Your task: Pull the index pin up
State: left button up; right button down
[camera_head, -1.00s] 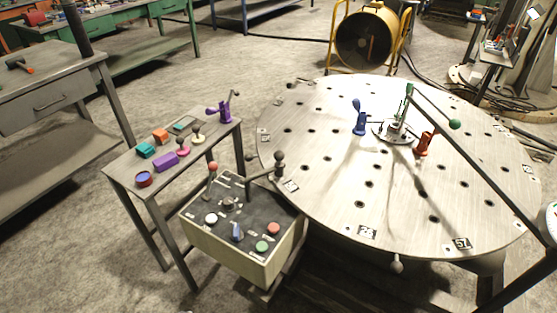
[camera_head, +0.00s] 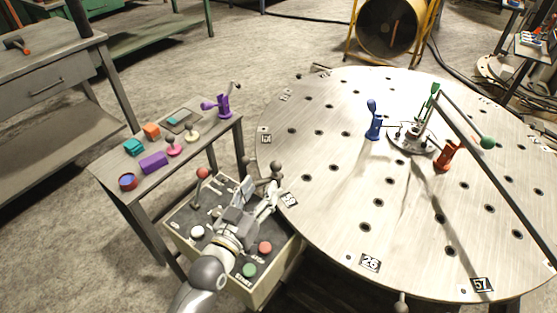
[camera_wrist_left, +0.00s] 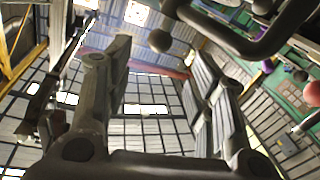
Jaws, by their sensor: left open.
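A dark round-topped knob (camera_head: 276,166), which looks like the index pin's head, stands at the near left edge of the round table (camera_head: 330,215), by a number plate. A dark bent bar (camera_wrist_left: 250,42) and a round knob (camera_wrist_left: 159,40) show in the left wrist view. My left gripper (camera_head: 258,188) is over the control box, just below and left of the knob. Its fingers (camera_wrist_left: 165,60) are open with nothing between them; the knob appears beyond the tips. Whether a finger touches the knob cannot be told. The pin's lower part is hidden. My right gripper is not in view.
The control box (camera_head: 180,228) has a red-ball lever (camera_head: 203,173) and several buttons, close to my left gripper. A side table (camera_head: 112,184) with small coloured items is on the left. A blue clamp (camera_head: 373,122) and red clamp (camera_head: 446,157) stand on the round table.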

aim_at(273, 170)
pick_arm(q)
jog(key=x, duration=0.5)
jog(key=shift+d, duration=0.1)
jog(key=x, duration=0.4)
jog(key=shift+f, duration=0.1)
jog(key=shift+w, duration=0.15)
jog(key=shift+c, duration=1)
jog(key=c, duration=0.5)
grip_shut()
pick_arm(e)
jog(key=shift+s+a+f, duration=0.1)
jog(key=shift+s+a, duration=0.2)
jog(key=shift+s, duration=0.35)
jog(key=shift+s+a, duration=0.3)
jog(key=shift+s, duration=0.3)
